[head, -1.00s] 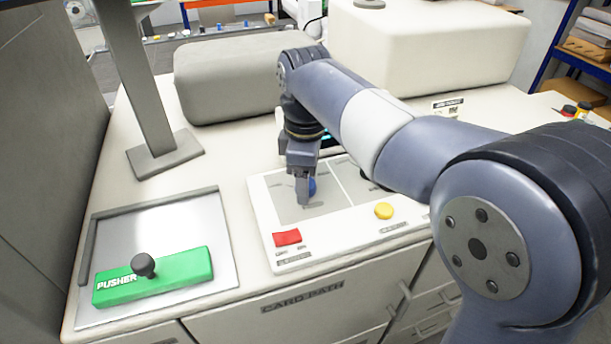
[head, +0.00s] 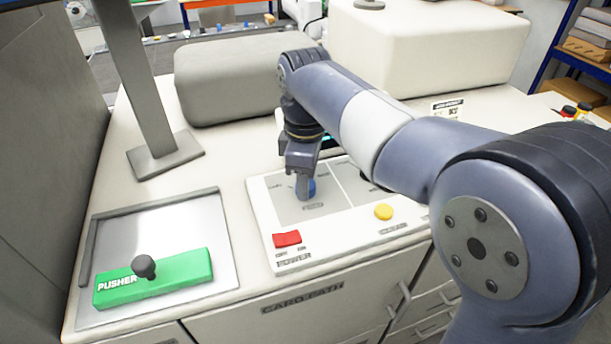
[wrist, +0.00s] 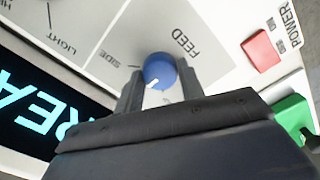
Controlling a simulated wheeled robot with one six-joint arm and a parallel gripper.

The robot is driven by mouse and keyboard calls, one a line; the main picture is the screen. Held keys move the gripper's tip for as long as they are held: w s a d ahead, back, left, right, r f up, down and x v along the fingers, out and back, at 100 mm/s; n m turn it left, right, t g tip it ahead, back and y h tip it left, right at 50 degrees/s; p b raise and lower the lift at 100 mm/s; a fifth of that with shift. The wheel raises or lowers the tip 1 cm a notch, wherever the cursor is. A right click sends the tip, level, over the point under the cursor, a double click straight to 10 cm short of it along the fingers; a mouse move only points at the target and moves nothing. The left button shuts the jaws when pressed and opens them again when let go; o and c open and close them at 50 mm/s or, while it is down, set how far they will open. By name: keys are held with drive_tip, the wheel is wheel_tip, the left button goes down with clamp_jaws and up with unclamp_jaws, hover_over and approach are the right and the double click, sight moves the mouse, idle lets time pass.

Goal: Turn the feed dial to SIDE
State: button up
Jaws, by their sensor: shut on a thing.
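The feed dial (wrist: 159,69) is a round blue knob on the pale control panel, with FEED printed beside it. My gripper (wrist: 160,78) has one finger on each side of the dial and is shut on it. In the wrist view the dial's white mark is at its lower edge, pointing down and slightly left. The word SIDE (wrist: 109,59) and its short line lie to the dial's left, apart from the white mark. In the head view my gripper (head: 304,180) points down at the panel and partly hides the blue dial (head: 312,188).
A red POWER switch (head: 287,239) and a yellow button (head: 383,211) sit on the same panel. A green PUSHER block (head: 185,280) with a dark knob lies on a plate at left. A lit display (wrist: 40,115) is close to my gripper. A grey post (head: 142,85) stands behind.

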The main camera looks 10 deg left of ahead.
drive_tip(key=shift+r, duration=0.1)
drive_tip(key=m+p, duration=0.3)
drive_tip(key=m, duration=0.1)
drive_tip(key=m+p, duration=0.2)
drive_tip(key=m, duration=0.3)
drive_tip(key=shift+m, duration=0.4)
idle(0.4)
drive_tip(key=o, duration=1)
wheel_tip(320, 180, up, 11)
